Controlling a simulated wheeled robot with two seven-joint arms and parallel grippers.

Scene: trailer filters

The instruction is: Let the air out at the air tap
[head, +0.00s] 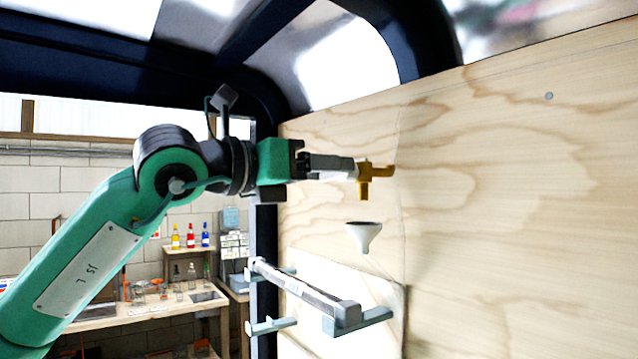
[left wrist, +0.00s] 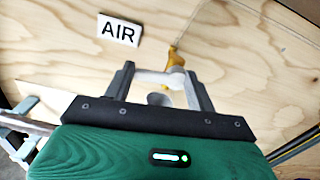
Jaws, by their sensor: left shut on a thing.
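The brass air tap (head: 377,171) sticks out from the plywood wall, with a short spout pointing down. It also shows in the left wrist view (left wrist: 176,58), beside a white AIR label (left wrist: 119,30). My left gripper (head: 345,165) reaches in from the left, right up to the tap. In the left wrist view its two fingers (left wrist: 160,79) stand either side of a pale grey tap handle (left wrist: 158,77) and are shut on it. The gripper largely hides the handle in the head view. My right gripper is not in view.
A white funnel (head: 363,237) is on the wall below the tap. Lower down, a grey bar (head: 300,287) rests on brackets. A dark trailer frame (head: 425,35) runs above. A workbench (head: 150,312) with bottles and glassware stands behind at left. The wall right of the tap is clear.

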